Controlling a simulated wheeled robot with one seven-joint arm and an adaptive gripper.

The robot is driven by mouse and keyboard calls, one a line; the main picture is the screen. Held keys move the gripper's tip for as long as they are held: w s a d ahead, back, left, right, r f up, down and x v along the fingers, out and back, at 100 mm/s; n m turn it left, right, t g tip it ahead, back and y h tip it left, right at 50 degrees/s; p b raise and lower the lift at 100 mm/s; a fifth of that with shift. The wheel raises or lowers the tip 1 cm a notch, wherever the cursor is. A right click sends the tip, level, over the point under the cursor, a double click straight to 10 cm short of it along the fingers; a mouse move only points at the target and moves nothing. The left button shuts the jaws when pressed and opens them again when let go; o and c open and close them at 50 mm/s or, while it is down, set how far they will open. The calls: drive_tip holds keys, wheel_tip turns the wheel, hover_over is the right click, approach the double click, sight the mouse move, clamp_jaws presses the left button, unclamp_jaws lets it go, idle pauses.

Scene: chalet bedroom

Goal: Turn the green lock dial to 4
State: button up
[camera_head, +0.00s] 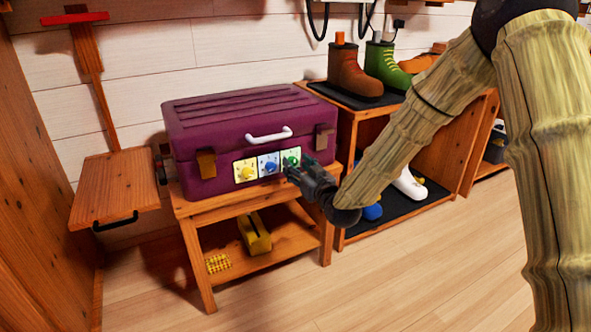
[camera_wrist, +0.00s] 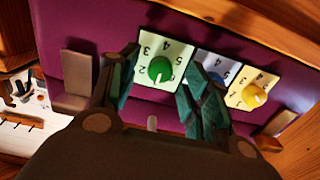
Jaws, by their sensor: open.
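The green lock dial (camera_wrist: 158,68) sits on a white panel with numbers around it, on the front of a purple chest (camera_head: 240,116). In the head view the green dial (camera_head: 291,160) is the rightmost of three. My gripper (camera_head: 296,172) is right in front of it. In the wrist view my gripper (camera_wrist: 164,62) is open, its fingers on either side of the green dial; contact cannot be told. A white mark shows on the dial's lower part in that view; its exact number is unclear. Numbers 2, 3, 4 and 5 are readable around it.
A blue dial (camera_head: 269,166) and a yellow dial (camera_head: 245,172) sit beside the green one. The chest has a white handle (camera_head: 269,135) and a latch (camera_head: 206,163). It stands on a wooden stand (camera_head: 200,208). A boot shelf (camera_head: 345,130) is close on the right.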

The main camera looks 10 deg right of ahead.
drive_tip(key=shift+x, duration=0.95)
drive_tip(key=c, duration=1.1)
drive_tip(key=shift+o, duration=0.2)
drive_tip(key=shift+m, duration=0.3)
